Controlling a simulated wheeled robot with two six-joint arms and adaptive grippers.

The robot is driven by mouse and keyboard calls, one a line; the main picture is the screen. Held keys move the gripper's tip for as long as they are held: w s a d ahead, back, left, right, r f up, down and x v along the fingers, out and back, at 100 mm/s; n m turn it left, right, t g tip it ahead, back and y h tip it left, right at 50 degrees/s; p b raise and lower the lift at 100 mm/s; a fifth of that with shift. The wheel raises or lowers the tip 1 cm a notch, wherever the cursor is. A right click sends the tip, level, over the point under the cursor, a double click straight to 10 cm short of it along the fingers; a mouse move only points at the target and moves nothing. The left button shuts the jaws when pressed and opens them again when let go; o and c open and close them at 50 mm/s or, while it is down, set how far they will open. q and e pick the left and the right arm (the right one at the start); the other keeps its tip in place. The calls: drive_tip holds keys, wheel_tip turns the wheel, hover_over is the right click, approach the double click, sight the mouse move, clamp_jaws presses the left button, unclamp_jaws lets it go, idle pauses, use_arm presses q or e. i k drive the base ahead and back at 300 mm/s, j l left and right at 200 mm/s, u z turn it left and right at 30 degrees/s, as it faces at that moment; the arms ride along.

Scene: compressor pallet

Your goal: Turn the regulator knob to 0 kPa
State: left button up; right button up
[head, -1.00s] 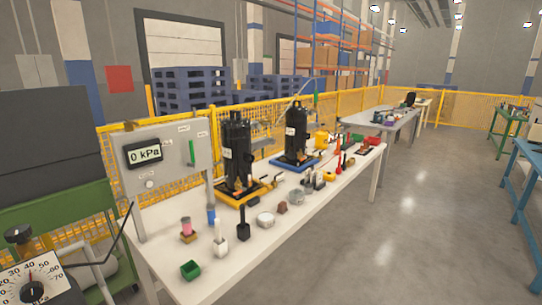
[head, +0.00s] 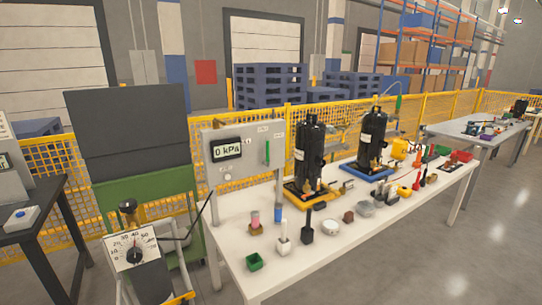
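The regulator dial (head: 116,252) is a white plate with a kPa scale, at the lower left of the head view. A dark round knob (head: 134,255) sits at its middle, with a thin pointer directed up near the 40 mark. A black and brass fitting (head: 128,207) stands just above the dial. A grey panel (head: 208,172) behind it carries a display (head: 227,149) that reads 0 kPa. Neither of my grippers is in view.
A white table (head: 236,285) right of the dial holds two black compressors (head: 309,155) (head: 372,138) and several small parts. A green cabinet (head: 165,205) stands behind the dial. A dark table (head: 50,215) is at far left. Floor is clear at right.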

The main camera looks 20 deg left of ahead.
sight(134, 255)
drive_tip(key=k+l+u, duration=0.15)
drive_tip(key=u, duration=1.5)
